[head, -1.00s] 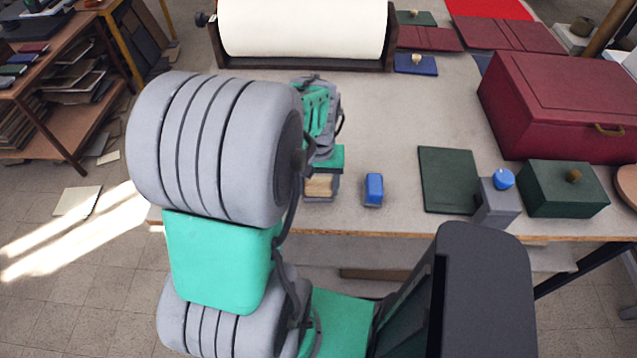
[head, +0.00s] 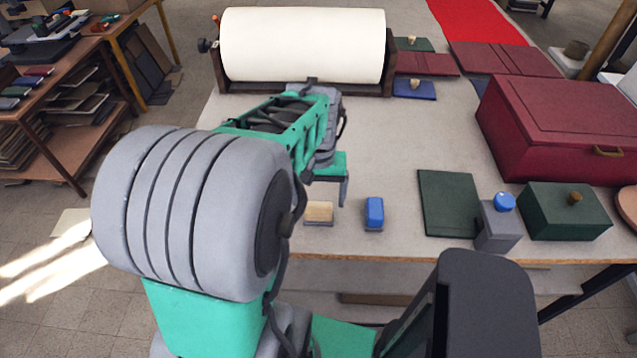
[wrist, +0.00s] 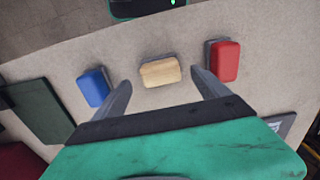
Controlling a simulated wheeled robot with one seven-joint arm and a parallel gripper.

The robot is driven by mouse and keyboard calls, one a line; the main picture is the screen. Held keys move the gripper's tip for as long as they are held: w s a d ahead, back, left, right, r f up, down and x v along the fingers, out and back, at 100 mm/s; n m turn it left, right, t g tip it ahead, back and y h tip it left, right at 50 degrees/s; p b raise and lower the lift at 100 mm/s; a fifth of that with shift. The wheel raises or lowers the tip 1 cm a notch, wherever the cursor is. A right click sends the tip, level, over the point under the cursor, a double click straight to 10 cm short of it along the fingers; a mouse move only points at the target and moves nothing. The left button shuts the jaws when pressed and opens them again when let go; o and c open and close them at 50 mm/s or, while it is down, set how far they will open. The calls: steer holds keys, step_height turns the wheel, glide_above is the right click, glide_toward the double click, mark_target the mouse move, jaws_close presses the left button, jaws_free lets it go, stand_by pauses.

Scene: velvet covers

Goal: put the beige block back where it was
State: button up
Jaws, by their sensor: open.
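The beige block (head: 319,212) lies on the grey table near its front edge, left of the blue block (head: 374,212). It also shows in the wrist view (wrist: 160,71), between the blue block (wrist: 93,87) on the left and a red block (wrist: 224,62) on the right. The red block is hidden in the head view. My gripper (wrist: 160,86) is open and empty, its fingers apart on either side of the beige block in the picture. In the head view, one finger shows above and behind the block, clear of it.
A dark green flat board (head: 447,204), a grey box with a blue knob (head: 497,226) and a green box (head: 563,211) stand to the right. A large red box (head: 560,125) is behind them. A white roll (head: 303,45) lies at the back. The table's middle is clear.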

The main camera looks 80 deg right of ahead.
mark_target(318, 209)
step_height(318, 209, up, 7)
steer(key=w+a+n+t+h, duration=0.1)
steer(key=w+a+n, duration=0.35)
steer(key=w, duration=0.55)
steer(key=w+a+n, duration=0.3)
steer(key=w+a, duration=0.3)
steer(key=w, duration=0.4)
steer(key=w+a+n+t, duration=0.1)
steer(key=w+a+n, duration=0.2)
steer(key=a, duration=0.9)
steer(key=w+a+n+t+y, duration=0.1)
steer(key=w+a+n, duration=0.3)
steer(key=a, duration=0.8)
steer(key=shift+w+f+n+t, duration=0.2)
steer(key=shift+f+n+t, duration=0.05)
steer(key=shift+n+t, duration=0.3)
steer(key=shift+c, duration=0.6)
